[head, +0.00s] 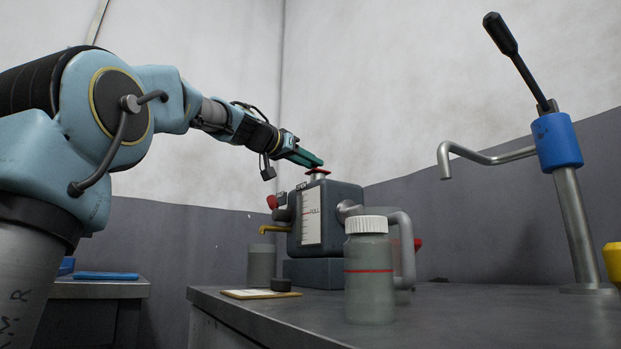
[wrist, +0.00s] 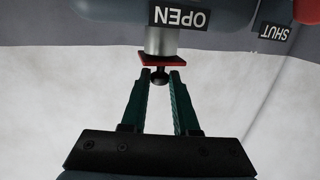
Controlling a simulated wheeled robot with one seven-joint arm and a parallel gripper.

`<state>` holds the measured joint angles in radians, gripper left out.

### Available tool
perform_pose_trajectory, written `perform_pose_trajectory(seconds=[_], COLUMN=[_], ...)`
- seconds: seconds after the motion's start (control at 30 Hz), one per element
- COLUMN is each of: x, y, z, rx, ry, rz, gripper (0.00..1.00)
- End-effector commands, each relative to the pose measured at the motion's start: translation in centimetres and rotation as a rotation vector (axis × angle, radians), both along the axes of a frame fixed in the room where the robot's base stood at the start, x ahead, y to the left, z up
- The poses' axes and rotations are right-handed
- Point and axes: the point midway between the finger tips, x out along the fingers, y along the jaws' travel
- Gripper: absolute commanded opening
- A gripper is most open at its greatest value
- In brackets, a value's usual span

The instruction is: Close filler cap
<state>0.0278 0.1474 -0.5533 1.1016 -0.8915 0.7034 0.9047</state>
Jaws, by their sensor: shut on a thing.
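The filler cap is a red square plate (head: 318,171) with a dark knob, on a short metal neck on top of the dark tank (head: 346,196). It also shows in the wrist view (wrist: 161,61), where the plate lies across the end of the neck (wrist: 161,40). My gripper (head: 317,162) reaches the cap from the left, above the tank. In the wrist view my green fingers (wrist: 160,78) are shut on the cap's dark knob. Whether the cap is fully seated or turned tight I cannot tell.
A white-capped bottle (head: 368,275) stands on the bench in front of the tank. A pump column with a blue collar (head: 557,141) and black-handled lever stands at right. A yellow lever (head: 276,229) juts from the tank's left. OPEN (wrist: 181,17) and SHUT (wrist: 274,32) labels show.

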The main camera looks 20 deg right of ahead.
Motion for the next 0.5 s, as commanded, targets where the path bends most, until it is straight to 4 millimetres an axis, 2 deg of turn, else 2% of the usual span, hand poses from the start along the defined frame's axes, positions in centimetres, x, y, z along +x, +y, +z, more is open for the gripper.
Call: perform_pose_trajectory(seconds=[0.03, 0.27, 0.3, 0.5], x=[-0.05, -0.03, -0.03, -0.01], y=[-0.03, -0.01, -0.01, 0.00], z=[-0.60, -0.19, -0.19, -0.18], rx=[-0.009, -0.019, -0.019, -0.019], ry=[-0.001, -0.001, -0.001, -0.002], rz=[-0.002, -0.002, -0.002, -0.002], gripper=[0.00, 0.00, 0.31, 0.53])
